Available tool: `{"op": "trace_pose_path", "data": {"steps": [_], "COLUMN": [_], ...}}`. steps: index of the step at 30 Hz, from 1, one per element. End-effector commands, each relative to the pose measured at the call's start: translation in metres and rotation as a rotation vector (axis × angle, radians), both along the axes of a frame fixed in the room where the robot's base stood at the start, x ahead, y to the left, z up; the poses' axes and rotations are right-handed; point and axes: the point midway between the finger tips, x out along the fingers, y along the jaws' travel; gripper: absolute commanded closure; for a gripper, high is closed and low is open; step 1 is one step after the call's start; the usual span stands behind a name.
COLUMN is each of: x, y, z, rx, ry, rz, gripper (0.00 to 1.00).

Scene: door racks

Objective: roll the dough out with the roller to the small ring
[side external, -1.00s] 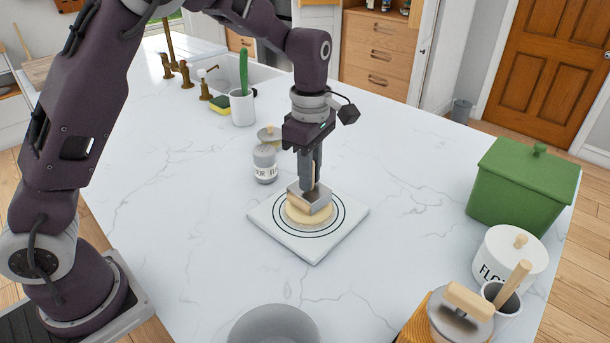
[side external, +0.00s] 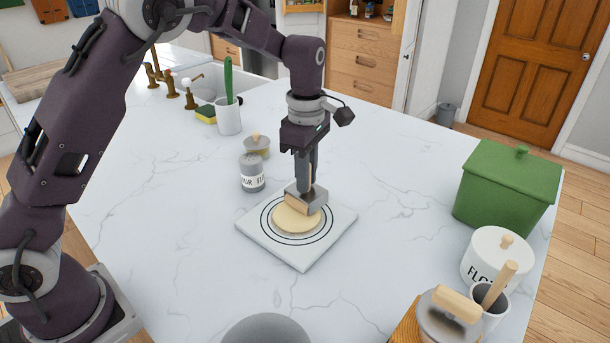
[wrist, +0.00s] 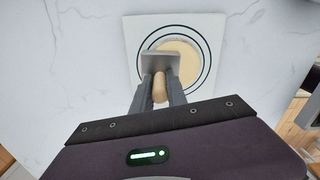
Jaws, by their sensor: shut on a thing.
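The pale round dough (side external: 297,222) lies flat on a white square board (side external: 303,262) marked with dark concentric rings. Its edge lies close to the inner ring; the exact gap is too small to tell. It also shows in the wrist view (wrist: 184,62), partly hidden by the roller. The roller (side external: 313,201) has a grey metal frame, a wooden cylinder and a wooden handle (wrist: 159,88). My gripper (side external: 306,184) is shut on the handle, above the board. The roller is at the dough's far edge; whether it touches the dough I cannot tell.
A flour shaker (side external: 252,173) and a small lidded jar (side external: 257,146) stand behind left of the board. A grey bowl (side external: 267,330) is at the front. A green box (side external: 507,190) and a flour canister (side external: 497,262) stand right.

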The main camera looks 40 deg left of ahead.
Motion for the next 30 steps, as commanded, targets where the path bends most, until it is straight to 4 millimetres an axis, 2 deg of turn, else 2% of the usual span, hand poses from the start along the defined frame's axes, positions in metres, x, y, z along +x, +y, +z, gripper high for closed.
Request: {"op": "trace_pose_path", "data": {"steps": [9,19,30], "x": [-0.014,-0.016,-0.029], "y": [0.001,0.001,0.001], "z": [0.000,0.001,-0.004], "rx": [0.002,0.001,0.001], "ry": [0.005,0.002,0.004], "rz": [-0.002,-0.001,-0.001], "gripper": [1.00,1.00,1.00]}}
